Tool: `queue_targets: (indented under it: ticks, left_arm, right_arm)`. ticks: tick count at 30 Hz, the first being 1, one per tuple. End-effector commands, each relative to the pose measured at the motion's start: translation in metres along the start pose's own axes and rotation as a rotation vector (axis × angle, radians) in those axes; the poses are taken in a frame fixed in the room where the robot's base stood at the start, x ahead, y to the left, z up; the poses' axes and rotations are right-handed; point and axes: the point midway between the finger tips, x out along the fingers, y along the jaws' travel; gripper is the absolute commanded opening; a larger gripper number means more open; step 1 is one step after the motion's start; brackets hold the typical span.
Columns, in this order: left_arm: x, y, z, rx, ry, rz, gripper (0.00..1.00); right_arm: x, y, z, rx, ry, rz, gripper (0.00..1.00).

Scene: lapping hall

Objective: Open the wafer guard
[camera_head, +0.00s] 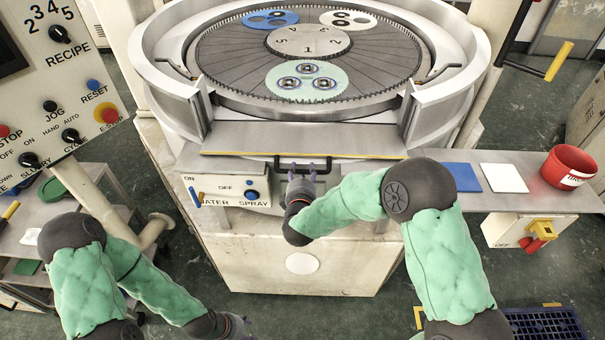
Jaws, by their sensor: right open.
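The wafer guard appears to be the grey panel (255,137) with a yellow lower edge, across the front gap of the white ring around the lapping plate (365,58). A black bar handle (277,162) sits at its front middle. My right gripper (302,172) is open at this handle, its fingertips close below or around the bar; I cannot tell whether they touch it. Behind the panel, the plate carries blue, white and pale green round carriers. My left gripper (240,322) is low at the bottom of the view, away from the machine, its fingers barely visible.
A control panel (60,75) with knobs and buttons stands at the left. A water spray switch box (225,188) is just left of the handle. On the right shelf lie a blue pad (462,178), a white pad (503,178) and a red pot (568,167).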

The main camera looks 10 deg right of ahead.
Motion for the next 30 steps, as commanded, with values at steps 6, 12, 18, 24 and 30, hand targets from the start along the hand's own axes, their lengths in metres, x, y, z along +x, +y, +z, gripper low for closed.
queue_targets:
  ticks: [6,12,18,24,30]
  left_arm:
    - [0.0,0.0,0.0,0.0,0.0,0.0,0.49]
    - [0.0,0.0,0.0,0.0,0.0,0.0,0.49]
    - [0.0,0.0,0.0,0.0,0.0,0.0,0.49]
    - [-0.014,0.005,0.001,0.0,0.0,0.0,0.49]
    - [-0.038,0.013,0.001,0.0,0.0,0.0,0.49]
  right_arm:
    - [0.001,0.0,0.0,0.0,0.0,0.0,0.48]
    - [0.001,0.0,0.0,0.0,0.0,0.0,0.06]
    - [0.001,0.0,0.0,0.0,0.0,-0.001,0.0]
    - [-0.001,0.008,0.0,-0.001,-0.001,-0.021,0.0]
    - [-0.003,0.021,0.0,-0.001,-0.001,-0.063,0.0]
